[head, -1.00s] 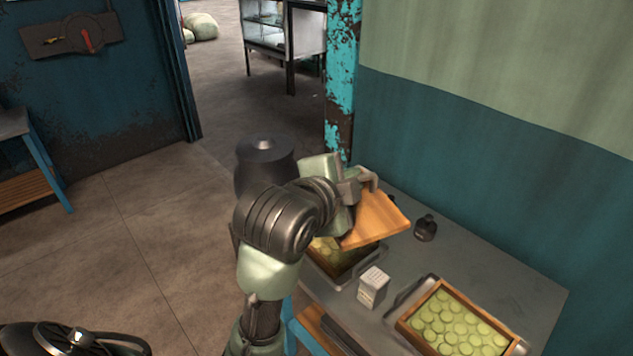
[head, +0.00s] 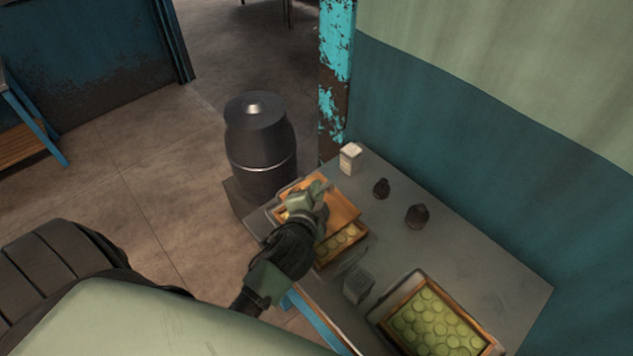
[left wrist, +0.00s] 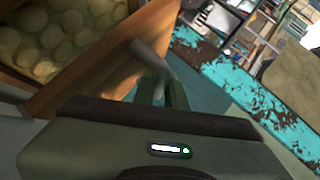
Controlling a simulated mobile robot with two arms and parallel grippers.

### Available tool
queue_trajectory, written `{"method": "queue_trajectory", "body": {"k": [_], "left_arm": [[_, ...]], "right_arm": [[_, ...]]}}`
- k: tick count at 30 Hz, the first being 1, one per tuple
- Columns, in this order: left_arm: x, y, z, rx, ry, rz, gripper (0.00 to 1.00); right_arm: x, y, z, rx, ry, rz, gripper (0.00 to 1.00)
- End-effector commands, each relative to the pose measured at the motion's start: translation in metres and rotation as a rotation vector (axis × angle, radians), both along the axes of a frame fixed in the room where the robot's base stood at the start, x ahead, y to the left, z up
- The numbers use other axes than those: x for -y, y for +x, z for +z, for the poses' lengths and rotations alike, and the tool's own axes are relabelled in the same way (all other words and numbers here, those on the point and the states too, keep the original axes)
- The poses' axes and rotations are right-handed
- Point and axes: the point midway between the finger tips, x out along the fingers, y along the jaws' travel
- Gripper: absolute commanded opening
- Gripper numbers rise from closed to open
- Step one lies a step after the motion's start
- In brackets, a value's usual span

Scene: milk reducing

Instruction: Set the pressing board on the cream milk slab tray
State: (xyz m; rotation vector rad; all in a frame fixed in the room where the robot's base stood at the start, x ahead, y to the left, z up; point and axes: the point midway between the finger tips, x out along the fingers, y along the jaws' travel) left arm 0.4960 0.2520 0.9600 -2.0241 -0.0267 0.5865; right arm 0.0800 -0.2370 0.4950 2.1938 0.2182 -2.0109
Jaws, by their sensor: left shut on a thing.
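The orange-brown wooden pressing board (head: 343,209) is held over the cream milk slab tray (head: 361,251) in the head view. My left gripper (head: 314,194) is shut on the board, its fingers near the board's upper left part. The board covers much of the tray; yellowish rounds show at the tray's near right end. I cannot tell whether board and tray touch. In the left wrist view my gripper's finger (left wrist: 151,62) stands beside a wooden surface, with cream rounds at upper left. My right gripper is not in view.
A second wooden tray of green rounds (head: 432,319) sits at the table's near right. A small grey box (head: 358,285) stands between the trays. Two dark weights (head: 417,216) and a white box (head: 350,158) stand behind. A dark drum (head: 260,146) stands left of the table (head: 480,255).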

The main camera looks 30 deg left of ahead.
Motion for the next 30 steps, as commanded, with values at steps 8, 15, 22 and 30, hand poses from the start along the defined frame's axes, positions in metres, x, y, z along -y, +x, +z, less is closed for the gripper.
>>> {"method": "queue_trajectory", "body": {"k": [8, 15, 22, 30], "left_arm": [[0.000, 0.000, -0.013, 0.005, -0.001, -0.003, 0.00], [0.001, 0.000, -0.034, 0.005, 0.000, -0.003, 0.00], [0.001, 0.000, -0.054, 0.004, 0.000, -0.003, 0.00], [0.000, 0.001, -0.066, 0.005, -0.001, -0.003, 0.00]], "right_arm": [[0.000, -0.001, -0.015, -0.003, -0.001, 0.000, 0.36], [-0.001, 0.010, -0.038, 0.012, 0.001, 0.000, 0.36], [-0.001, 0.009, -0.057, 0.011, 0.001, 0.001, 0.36], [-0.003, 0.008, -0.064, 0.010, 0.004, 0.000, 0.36]]}}
